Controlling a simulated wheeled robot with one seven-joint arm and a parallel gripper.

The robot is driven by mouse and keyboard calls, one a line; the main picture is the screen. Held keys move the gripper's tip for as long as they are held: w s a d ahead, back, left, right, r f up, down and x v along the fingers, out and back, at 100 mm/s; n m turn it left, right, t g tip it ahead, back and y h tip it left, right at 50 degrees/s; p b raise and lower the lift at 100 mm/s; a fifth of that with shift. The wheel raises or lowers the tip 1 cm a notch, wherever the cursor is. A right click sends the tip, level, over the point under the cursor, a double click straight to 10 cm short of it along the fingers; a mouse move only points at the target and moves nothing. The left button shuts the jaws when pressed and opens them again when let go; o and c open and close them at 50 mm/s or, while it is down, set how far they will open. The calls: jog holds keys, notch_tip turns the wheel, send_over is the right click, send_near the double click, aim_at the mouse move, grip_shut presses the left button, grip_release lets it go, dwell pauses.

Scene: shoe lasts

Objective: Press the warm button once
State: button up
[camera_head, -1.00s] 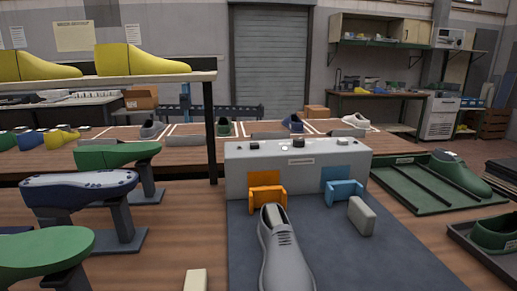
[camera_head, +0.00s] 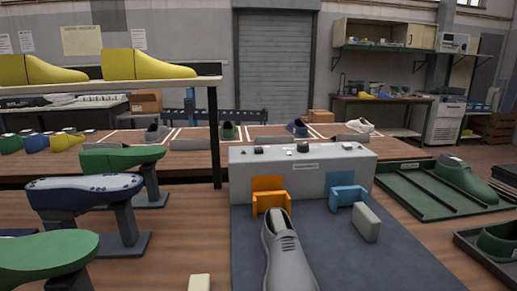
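A light grey control box (camera_head: 306,180) stands at the back of the dark mat, with several dark knobs or buttons and a small white one (camera_head: 289,153) on top. Its label is too small to read, so I cannot tell which is the warm button. An orange bracket (camera_head: 270,198) and a blue bracket (camera_head: 347,192) are on its front side. A grey shoe (camera_head: 285,255) lies on the mat in front of the orange bracket. My gripper is not in view.
A grey block (camera_head: 366,222) stands on the mat (camera_head: 400,262) at right. Lasts on stands (camera_head: 85,190) and a shelf with yellow lasts (camera_head: 150,66) fill the left. A cream block (camera_head: 200,284) lies at the front edge.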

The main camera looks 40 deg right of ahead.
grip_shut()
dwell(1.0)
